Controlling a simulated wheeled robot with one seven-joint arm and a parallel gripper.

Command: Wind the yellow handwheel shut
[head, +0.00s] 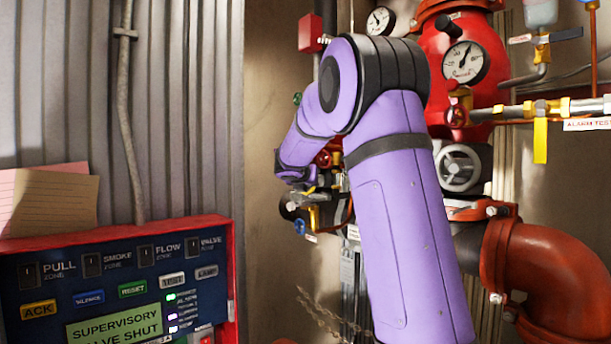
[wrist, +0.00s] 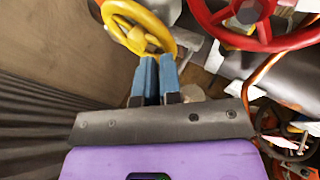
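The yellow handwheel (wrist: 172,34) shows at the top of the wrist view, its upper part cut off by the frame edge. My gripper (wrist: 158,60) has its two blue fingers close together, with a narrow gap between them. The fingertips are at the lower edge of the wheel's rim. I cannot tell whether they touch it or have part of the rim between them. In the head view my purple arm covers much of the pipework, and I cannot make out the yellow handwheel or the fingers there.
A red handwheel (wrist: 264,38) is close to the right of the yellow one. Hoses and small fittings (wrist: 295,135) crowd the lower right. A red-framed alarm panel (head: 120,290) stands at left in the head view. A large red pipe elbow (head: 545,265) is at right.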

